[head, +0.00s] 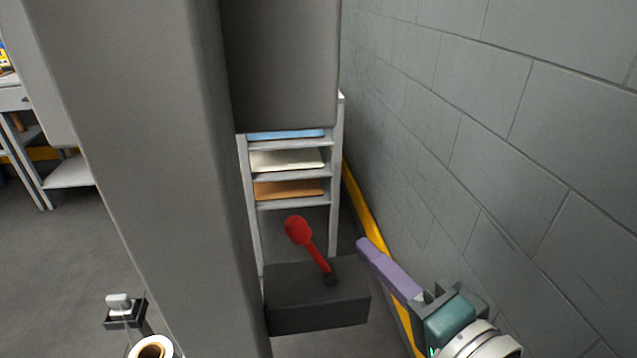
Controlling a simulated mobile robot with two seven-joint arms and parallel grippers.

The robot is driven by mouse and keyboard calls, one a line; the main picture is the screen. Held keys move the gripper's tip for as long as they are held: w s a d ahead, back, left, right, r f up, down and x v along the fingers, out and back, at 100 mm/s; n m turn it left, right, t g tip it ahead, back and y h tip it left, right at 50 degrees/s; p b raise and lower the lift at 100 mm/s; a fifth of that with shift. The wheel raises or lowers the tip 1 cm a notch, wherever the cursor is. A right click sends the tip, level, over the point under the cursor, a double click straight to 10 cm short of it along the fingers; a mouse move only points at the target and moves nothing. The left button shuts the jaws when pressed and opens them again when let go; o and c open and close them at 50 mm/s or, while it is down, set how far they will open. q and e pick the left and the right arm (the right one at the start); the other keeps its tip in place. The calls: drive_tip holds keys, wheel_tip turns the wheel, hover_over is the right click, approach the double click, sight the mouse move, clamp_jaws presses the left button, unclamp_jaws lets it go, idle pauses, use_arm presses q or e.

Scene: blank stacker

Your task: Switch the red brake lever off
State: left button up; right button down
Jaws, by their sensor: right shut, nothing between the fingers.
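The red brake lever (307,243) stands on top of a dark grey box (318,310) low in the middle of the head view. It tilts up and to the left from its dark pivot, with a wide red knob at its upper end. My right gripper (366,248), with long purple fingers, comes in from the lower right. It is shut and empty, to the right of the lever and apart from it in the picture.
A large grey machine column (150,150) stands left of the lever. A grey block wall (500,110) rises close on the right, with a yellow strip (361,205) at its foot. Behind the box is a rack (290,180) with blue, white and brown sheets. Open floor lies at the left.

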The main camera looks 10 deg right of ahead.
drive_tip(key=s, duration=0.6)
drive_tip(key=shift+d+r+p, duration=0.25)
drive_tip(key=shift+r+p, duration=0.1)
drive_tip(key=shift+r, duration=0.1)
